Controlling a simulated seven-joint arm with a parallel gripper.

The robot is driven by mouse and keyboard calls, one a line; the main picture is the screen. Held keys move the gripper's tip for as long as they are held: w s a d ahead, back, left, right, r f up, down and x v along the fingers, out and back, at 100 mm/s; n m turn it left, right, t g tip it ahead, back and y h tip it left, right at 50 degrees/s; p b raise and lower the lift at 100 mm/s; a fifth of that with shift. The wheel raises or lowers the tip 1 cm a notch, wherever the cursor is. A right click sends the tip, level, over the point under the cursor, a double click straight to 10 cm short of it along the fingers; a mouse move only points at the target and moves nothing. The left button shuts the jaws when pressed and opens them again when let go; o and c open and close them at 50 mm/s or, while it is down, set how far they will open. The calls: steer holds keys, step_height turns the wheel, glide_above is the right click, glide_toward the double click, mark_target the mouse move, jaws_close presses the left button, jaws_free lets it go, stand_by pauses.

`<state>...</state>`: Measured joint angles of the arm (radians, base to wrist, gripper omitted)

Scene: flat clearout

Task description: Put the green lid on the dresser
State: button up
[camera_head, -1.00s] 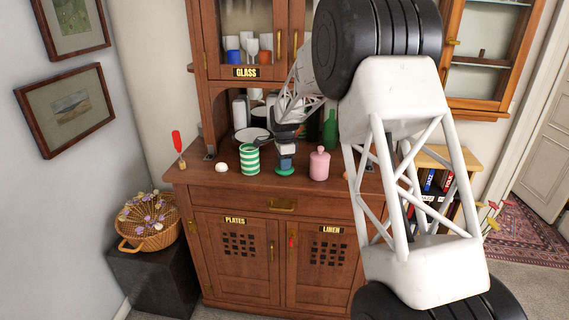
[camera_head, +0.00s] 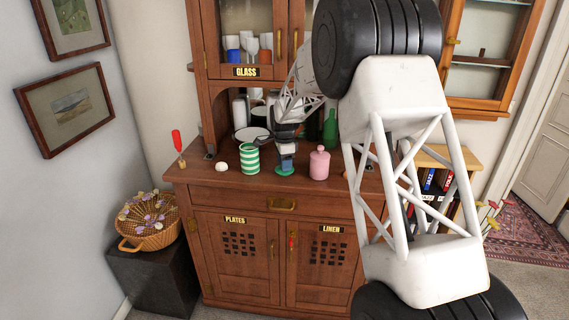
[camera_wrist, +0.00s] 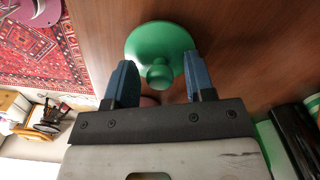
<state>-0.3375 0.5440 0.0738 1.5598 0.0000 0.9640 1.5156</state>
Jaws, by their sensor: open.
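The green lid (camera_head: 285,171) is a small round disc with a knob, resting on the wooden dresser's top (camera_head: 232,184) between the striped jar and the pink jar. In the wrist view the green lid (camera_wrist: 160,48) lies against the brown wood, its knob toward me. My gripper (camera_head: 285,158) is right above the lid and points down. In the wrist view my gripper's blue fingers (camera_wrist: 156,85) are apart, with the knob between them and a gap on each side.
A green-and-white striped jar (camera_head: 250,160) stands left of the lid and a pink lidded jar (camera_head: 319,163) right of it. A white egg-like object (camera_head: 220,167) and a red-handled tool (camera_head: 177,143) are farther left. A green bottle (camera_head: 330,130) stands behind.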

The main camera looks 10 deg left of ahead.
step_height(320, 180, up, 12)
stand_by(0.6)
stand_by(0.7)
steer(key=shift+d+r, duration=0.1)
steer(key=s+d+r+n, duration=0.2)
steer(key=s+d+r, duration=0.2)
steer(key=s+d, duration=0.4)
steer(key=s+d+r+n+t, duration=0.15)
steer(key=s+d+r, duration=0.35)
steer(key=s, duration=0.5)
steer(key=s+d+r+n, duration=0.3)
steer(key=s+d+r, duration=0.1)
steer(key=s+d, duration=0.45)
steer(key=s+d+f+n, duration=0.2)
steer(key=s+d, duration=0.1)
steer(key=s, duration=0.8)
steer(key=s+d+f+n, duration=0.2)
steer(key=s+d+f, duration=0.1)
steer(key=s, duration=0.8)
steer(key=s+d+f+n+t, duration=0.1)
steer(key=s+d+f+n, duration=0.2)
steer(key=s, duration=0.8)
steer(key=shift+s+d, duration=0.35)
steer(key=shift+d, duration=0.25)
